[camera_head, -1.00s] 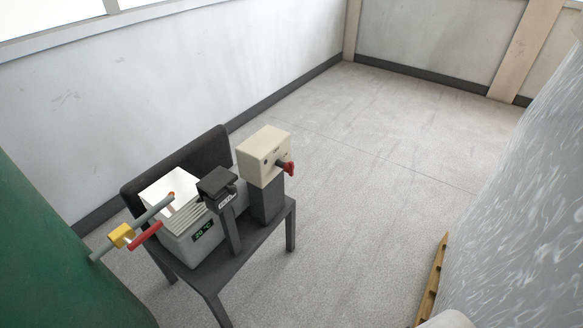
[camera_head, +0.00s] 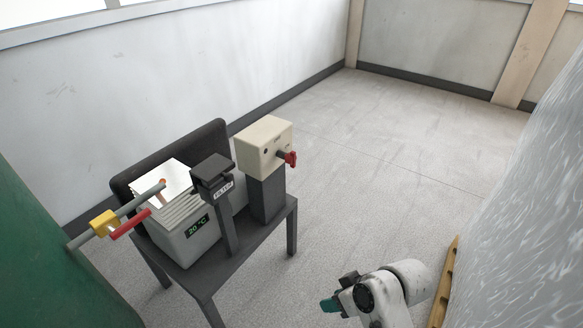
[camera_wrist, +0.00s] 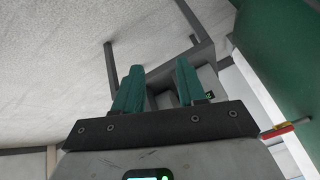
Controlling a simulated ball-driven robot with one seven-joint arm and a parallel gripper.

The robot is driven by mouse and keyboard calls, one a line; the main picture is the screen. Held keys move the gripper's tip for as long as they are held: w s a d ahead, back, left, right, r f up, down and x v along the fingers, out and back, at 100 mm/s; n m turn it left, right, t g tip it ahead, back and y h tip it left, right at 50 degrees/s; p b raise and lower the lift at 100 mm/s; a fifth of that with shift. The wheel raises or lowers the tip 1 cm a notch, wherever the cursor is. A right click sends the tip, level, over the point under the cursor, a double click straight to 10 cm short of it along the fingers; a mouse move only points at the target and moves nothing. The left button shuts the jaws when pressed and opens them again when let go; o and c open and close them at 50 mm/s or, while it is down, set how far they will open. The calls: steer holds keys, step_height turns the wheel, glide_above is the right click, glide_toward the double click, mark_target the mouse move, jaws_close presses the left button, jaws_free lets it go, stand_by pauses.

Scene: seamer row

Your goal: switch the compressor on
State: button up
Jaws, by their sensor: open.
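A cream switch box (camera_head: 262,146) stands on a dark post at the right end of a dark bench. A red handle (camera_head: 290,159) sticks out of its right side. I cannot read a compressor label on it. My gripper (camera_head: 332,304) shows at the bottom of the head view, right of the bench and apart from it. In the wrist view its teal fingers (camera_wrist: 158,82) are spread and empty, with the bench legs and edge beyond them. The red handle cannot be made out in the wrist view.
The bench (camera_head: 263,235) also bears a grey unit (camera_head: 187,233) reading 20 °C and a black part labelled FILTER (camera_head: 212,175). A pipe with a yellow piece (camera_head: 104,224) and a red lever (camera_head: 130,224) crosses at left, by a green body (camera_head: 40,260). The floor behind is clear.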

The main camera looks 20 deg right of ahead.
steer(key=w+f+n+t+y+b, duration=0.1)
steer(key=w+f+t+y+b, duration=0.15)
steer(key=w+b, duration=0.7)
steer(key=n+t+y+b, duration=0.3)
steer(key=t+b, duration=0.5)
steer(key=b, duration=0.5)
glide_toward(295, 153)
steer(key=b+x, duration=0.3)
steer(key=x, duration=0.8)
steer(key=shift+w+a, duration=0.1)
steer(key=shift+w, duration=0.05)
steer(key=shift+c, duration=0.4)
steer(key=shift+f, duration=0.1)
jaws_close()
